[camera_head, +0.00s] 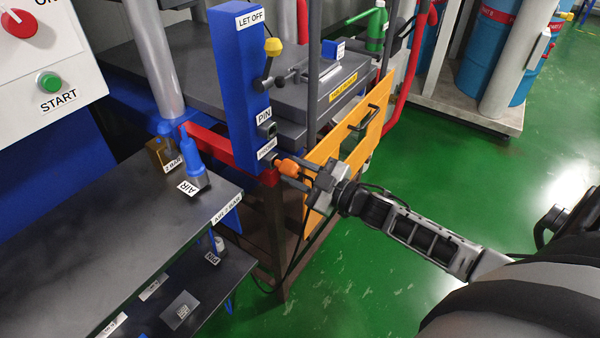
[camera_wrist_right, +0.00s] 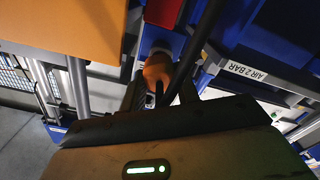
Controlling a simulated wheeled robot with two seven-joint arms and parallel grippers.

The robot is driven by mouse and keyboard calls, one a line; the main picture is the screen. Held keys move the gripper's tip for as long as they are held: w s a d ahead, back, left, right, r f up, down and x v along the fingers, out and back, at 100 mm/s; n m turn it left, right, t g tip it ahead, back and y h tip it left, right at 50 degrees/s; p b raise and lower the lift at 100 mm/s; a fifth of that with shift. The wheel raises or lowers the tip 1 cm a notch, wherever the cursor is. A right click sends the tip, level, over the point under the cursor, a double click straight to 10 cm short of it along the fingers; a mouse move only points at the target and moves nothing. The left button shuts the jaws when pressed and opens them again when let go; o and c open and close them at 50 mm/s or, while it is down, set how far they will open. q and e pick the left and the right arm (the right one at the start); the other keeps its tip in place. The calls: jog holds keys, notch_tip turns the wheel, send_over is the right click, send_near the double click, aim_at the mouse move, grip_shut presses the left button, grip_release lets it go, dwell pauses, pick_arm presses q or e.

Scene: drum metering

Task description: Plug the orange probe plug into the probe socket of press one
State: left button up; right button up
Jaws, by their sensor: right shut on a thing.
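The orange probe plug (camera_head: 288,168) is held between the fingers of my right gripper (camera_head: 299,176), which is shut on it. The plug points left at the lower end of the blue column (camera_head: 240,90), just by the white probe label (camera_head: 266,149). In the right wrist view the orange plug (camera_wrist_right: 157,70) shows between the fingers, its front end close to the blue column. The socket itself is hidden behind the plug, so I cannot tell whether the plug is in it, touching it or just short of it. My left gripper is out of view.
An orange guard panel (camera_head: 345,140) with a black handle stands close behind my right gripper. A red bar (camera_head: 218,152) runs beside the column. A dark bench (camera_head: 110,240) with a blue air fitting (camera_head: 191,158) lies left.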

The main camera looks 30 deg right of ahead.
jog(key=shift+x, duration=1.1)
jog(key=o, duration=1.2)
jog(key=v, duration=1.6)
